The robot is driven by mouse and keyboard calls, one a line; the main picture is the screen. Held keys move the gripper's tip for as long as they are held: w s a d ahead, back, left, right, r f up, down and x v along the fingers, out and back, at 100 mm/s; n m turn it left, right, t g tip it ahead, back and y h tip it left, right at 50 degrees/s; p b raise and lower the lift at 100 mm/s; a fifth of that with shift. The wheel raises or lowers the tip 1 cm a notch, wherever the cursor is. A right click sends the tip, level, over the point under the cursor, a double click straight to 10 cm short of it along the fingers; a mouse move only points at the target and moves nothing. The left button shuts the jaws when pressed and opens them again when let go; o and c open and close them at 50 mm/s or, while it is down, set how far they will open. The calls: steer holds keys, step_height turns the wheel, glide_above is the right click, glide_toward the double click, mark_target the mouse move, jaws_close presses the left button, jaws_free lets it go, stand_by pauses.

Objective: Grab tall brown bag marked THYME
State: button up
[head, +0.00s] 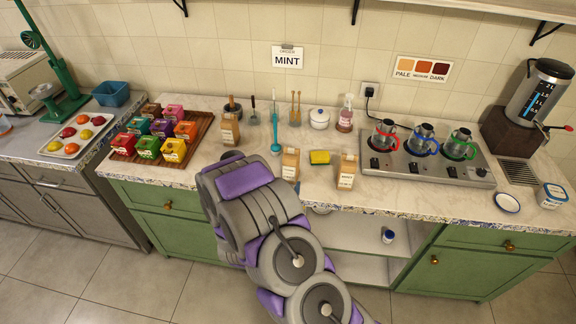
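Three tall brown bags stand upright on the pale counter. One brown bag (229,131) stands at the back left, near a dark mortar. A second brown bag (290,165) stands nearer the front edge, just beyond my arm. A third brown bag (347,172) stands to its right, past a yellow sponge. Their labels are too small to read, so I cannot tell which one is marked THYME. My grey and purple arm reaches up from the bottom of the head view to the counter's front edge. No gripper fingers show.
A tray of colourful boxes (206,123) lies left on the counter (245,112). A yellow sponge (320,157) lies between two bags. A burner unit (425,165) with glass pots stands right. A wall sign (287,57) reads MINT. An open shelf (360,232) is below.

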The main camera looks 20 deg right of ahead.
mark_target(290, 164)
steer(key=b+x, duration=0.1)
steer(key=x, duration=0.8)
steer(key=shift+w+d+f+b, duration=0.1)
steer(key=shift+w+d+b, duration=0.1)
steer(key=shift+d+b, duration=0.15)
steer(key=shift+b+x, duration=1)
steer(key=shift+x, duration=2.15)
steer(key=shift+w+a, duration=0.15)
steer(key=shift+a, duration=0.05)
steer(key=c, duration=1.1)
steer(key=shift+c, duration=0.2)
